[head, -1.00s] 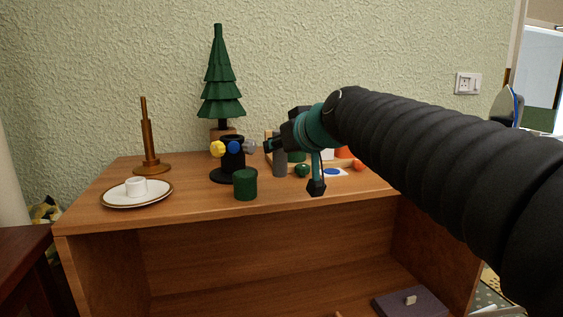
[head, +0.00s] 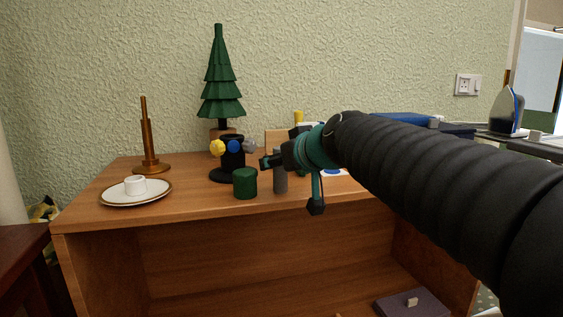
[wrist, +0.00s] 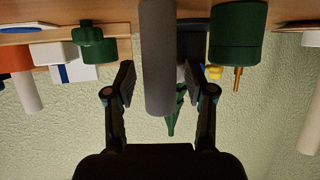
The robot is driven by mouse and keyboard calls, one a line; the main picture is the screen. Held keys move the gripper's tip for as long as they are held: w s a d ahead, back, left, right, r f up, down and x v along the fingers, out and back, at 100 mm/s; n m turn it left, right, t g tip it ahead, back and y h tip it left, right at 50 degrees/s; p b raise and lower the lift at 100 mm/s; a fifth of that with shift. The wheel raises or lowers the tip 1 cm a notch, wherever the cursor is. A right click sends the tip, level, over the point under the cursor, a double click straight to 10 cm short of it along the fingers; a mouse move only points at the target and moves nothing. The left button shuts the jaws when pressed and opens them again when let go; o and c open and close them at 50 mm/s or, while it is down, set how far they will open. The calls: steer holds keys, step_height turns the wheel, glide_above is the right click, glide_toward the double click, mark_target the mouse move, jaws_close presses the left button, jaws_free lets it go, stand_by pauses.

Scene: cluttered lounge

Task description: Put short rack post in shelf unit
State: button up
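A grey cylinder (head: 280,181), which looks like the short rack post, is upright above the wooden shelf unit's top, right of a dark green cylinder (head: 245,183). I cannot tell whether its lower end touches the top. My gripper (head: 268,162) is at its upper part. In the wrist view, which is upside down, the grey post (wrist: 157,60) lies between my two open fingers (wrist: 160,83), with a gap showing on each side. The shelf unit (head: 260,232) has an open compartment below its top, partly hidden by my arm.
A plate (head: 112,194) with a white ring, a brown stand (head: 149,142), a model tree (head: 220,88) and a black holder (head: 232,158) with coloured knobs crowd the top. A purple box (head: 400,304) lies inside the compartment. The compartment's left part looks clear.

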steer(key=shift+r, duration=0.15)
steer(key=shift+s+d+r, duration=0.1)
steer(key=shift+s+r, duration=0.05)
steer(key=v, duration=1.1)
steer(key=s+d+f+m+g+h, duration=0.2)
steer(key=s+f, duration=0.4)
steer(key=f, duration=0.4)
steer(key=s+d+f+m+g+h, duration=0.2)
steer(key=s+d+f, duration=0.3)
steer(key=f, duration=0.5)
steer(key=s+d+f+m+g+h, duration=0.1)
steer(key=s+d+f, duration=0.3)
steer(key=s+f, duration=0.4)
step_height(320, 180, down, 3)
steer(key=shift+d+r+m+g+h, duration=0.1)
steer(key=shift+d+m+g+h, duration=0.1)
steer(key=shift+m+g+h, duration=0.35)
steer(key=shift+h, duration=0.25)
